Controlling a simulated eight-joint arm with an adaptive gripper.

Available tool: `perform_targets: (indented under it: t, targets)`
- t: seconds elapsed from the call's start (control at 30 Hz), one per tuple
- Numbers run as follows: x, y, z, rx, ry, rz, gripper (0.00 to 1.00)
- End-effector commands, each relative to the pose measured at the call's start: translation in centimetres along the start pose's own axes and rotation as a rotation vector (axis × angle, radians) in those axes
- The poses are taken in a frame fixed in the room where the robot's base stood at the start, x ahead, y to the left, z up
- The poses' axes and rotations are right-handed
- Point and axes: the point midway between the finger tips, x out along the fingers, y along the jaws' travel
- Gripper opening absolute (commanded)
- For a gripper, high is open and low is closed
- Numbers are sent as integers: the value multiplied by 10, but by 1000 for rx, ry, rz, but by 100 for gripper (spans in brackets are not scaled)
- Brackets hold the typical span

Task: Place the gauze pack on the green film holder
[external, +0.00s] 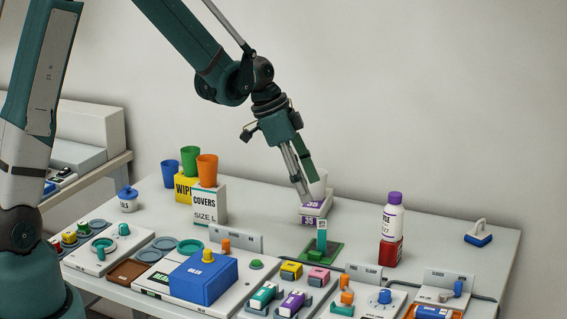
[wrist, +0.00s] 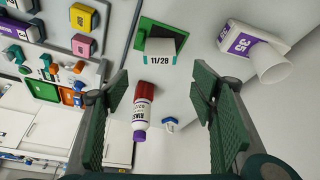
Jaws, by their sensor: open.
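A green plate (external: 335,246), which looks like the green film holder, lies on the table; it also shows at the top of the wrist view (wrist: 147,24). A small teal-and-white piece marked 11/28 (wrist: 165,46) stands on it, also seen in the external view (external: 322,233). No item is clearly labelled as gauze; I cannot tell which is the gauze pack. A white pack with purple 35 labels (external: 312,209) is by my fingertips, with a white cylinder against it.
A red-and-white bottle with a purple cap (external: 392,228) stands right of the plate. A blue-based handled tool (external: 478,236) is at far right. Boxes and cups (external: 207,172) stand at the left. Trays with small coloured packs (external: 290,270) line the front.

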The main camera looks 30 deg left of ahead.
Motion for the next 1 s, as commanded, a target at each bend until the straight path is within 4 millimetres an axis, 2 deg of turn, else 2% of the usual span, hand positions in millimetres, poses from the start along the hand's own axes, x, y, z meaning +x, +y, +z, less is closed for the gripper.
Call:
perform_targets:
  t: [0.73, 0.87, 1.0]
  targets:
    - [-3, 0, 0, -3, 0, -2, 57]
    - [-10, 0, 3, -16, 0, -9, 57]
    - [-27, 1, 10, -48, 0, -26, 57]
